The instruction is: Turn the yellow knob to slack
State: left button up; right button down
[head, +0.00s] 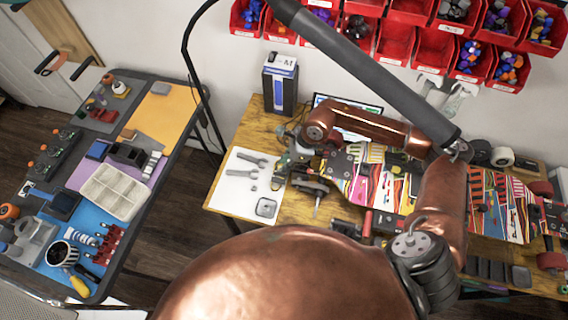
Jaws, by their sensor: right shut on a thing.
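My right gripper (299,166) is at the left end of a colourful skateboard deck (347,187) on the wooden workbench, among dark metal parts. Its copper arm comes in from the right, over the deck. The gripper is small in the picture and points down. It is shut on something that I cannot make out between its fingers. I cannot pick out the yellow knob; the gripper and the parts around it may hide it. My left gripper is not in view.
A white sheet with wrenches (238,177) lies left of the gripper. A second decorated board (492,205) lies at the right. Red bins (395,42) hang on the wall behind. A side table with a pale tray (113,192) stands at the left, across a floor gap.

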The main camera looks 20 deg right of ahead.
jog(key=c, duration=1.7)
grip_release()
jog(key=shift+c, duration=0.2)
jog(key=v, duration=1.2)
